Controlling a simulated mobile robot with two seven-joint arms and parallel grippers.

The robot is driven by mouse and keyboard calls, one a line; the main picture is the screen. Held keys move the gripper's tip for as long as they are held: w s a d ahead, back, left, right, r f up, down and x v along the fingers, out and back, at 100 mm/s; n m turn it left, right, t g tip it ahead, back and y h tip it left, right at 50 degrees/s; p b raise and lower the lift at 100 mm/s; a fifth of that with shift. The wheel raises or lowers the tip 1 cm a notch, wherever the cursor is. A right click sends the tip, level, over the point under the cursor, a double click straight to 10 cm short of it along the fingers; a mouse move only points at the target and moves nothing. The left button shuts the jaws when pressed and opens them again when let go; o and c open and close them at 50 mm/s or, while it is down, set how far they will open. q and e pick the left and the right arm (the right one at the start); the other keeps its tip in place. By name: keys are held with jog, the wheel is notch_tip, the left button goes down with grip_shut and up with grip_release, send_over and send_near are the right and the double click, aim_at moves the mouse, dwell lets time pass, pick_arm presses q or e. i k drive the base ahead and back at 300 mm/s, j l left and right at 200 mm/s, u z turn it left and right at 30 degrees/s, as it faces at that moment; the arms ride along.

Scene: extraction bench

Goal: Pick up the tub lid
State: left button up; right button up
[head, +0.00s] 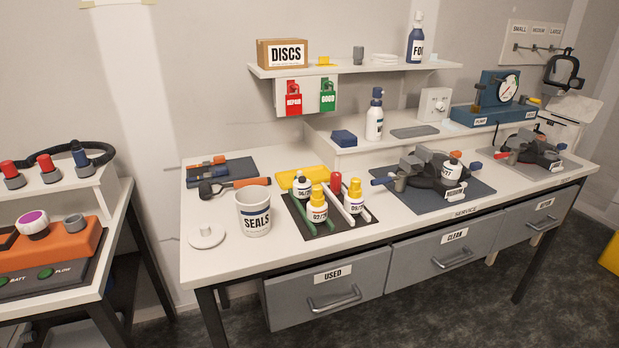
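A round white lid with a small raised knob, the tub lid (207,235), lies flat on the bench top near its front left corner. The white tub (254,213) marked SEALS stands upright just right of the lid, apart from it. The tub's top looks open, and its contents are hard to make out. Neither of my grippers shows in the head view.
Several small bottles stand on a dark mat (334,223) right of the tub. A black and orange tool (234,186) lies behind the tub. Grey drawers (326,290) sit under the bench's front edge. Bare bench top (205,211) surrounds the lid. A separate table stands at the left, across a gap.

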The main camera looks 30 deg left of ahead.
aim_at(205, 235)
jog(key=u, duration=1.7)
jog(key=i+l+u, duration=0.1)
